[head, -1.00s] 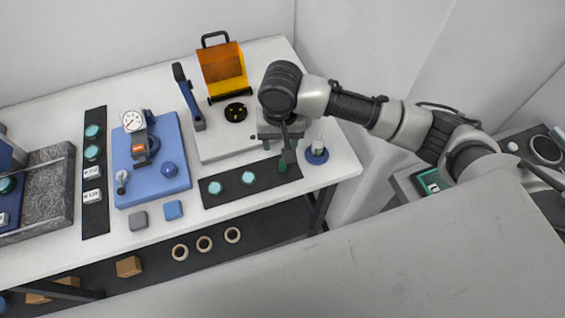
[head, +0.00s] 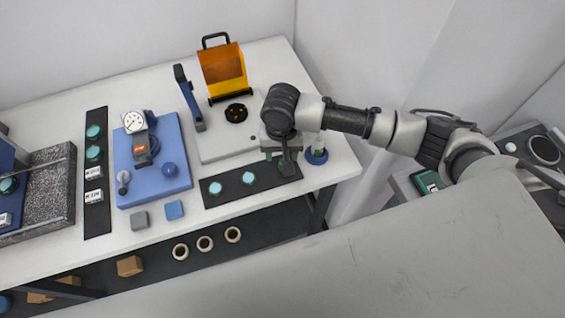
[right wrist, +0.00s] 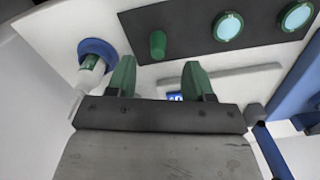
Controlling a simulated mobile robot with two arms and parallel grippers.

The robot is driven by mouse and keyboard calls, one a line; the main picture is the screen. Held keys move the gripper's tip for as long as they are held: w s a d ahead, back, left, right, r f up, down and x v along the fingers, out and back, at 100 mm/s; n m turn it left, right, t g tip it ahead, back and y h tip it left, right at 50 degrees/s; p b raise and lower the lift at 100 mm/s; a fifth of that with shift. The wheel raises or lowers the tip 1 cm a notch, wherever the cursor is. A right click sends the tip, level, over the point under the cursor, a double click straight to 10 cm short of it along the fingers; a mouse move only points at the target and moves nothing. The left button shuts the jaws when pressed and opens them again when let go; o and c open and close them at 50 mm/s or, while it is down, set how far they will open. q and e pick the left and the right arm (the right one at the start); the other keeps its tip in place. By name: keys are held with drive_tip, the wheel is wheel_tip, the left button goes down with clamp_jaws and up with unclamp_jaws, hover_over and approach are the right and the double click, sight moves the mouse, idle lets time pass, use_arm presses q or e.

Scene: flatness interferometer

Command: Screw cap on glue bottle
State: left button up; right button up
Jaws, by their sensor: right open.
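The glue bottle (head: 318,143) is white with a green part and stands upright on a round blue base (head: 322,160) at the bench's right end. The right wrist view shows the bottle (right wrist: 91,72) at left, on its blue base (right wrist: 97,46). A small green cap (right wrist: 157,45) stands on the dark strip, apart from the bottle; in the head view my gripper seems to hide it. My right gripper (head: 287,168) is above the strip, left of the bottle. Its green fingers (right wrist: 160,80) are apart, with nothing between them. My left gripper is out of view.
The dark strip (head: 209,201) also carries pale teal discs (head: 215,188). Behind it are a light plate (head: 212,149), a blue lever (head: 190,98) and an orange cover (head: 223,68). A blue gauge stand (head: 152,185) is further left. The bench's front edge is close.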

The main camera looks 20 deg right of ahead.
sight(282, 160)
drive_tip(key=shift+f, duration=0.15)
wheel_tip(282, 160, down, 4)
drive_tip(key=shift+w+d+f+p, duration=0.15)
drive_tip(key=shift+f+p, duration=0.05)
drive_tip(key=shift+p, duration=0.6)
drive_tip(key=shift+f, duration=0.3)
clamp_jaws()
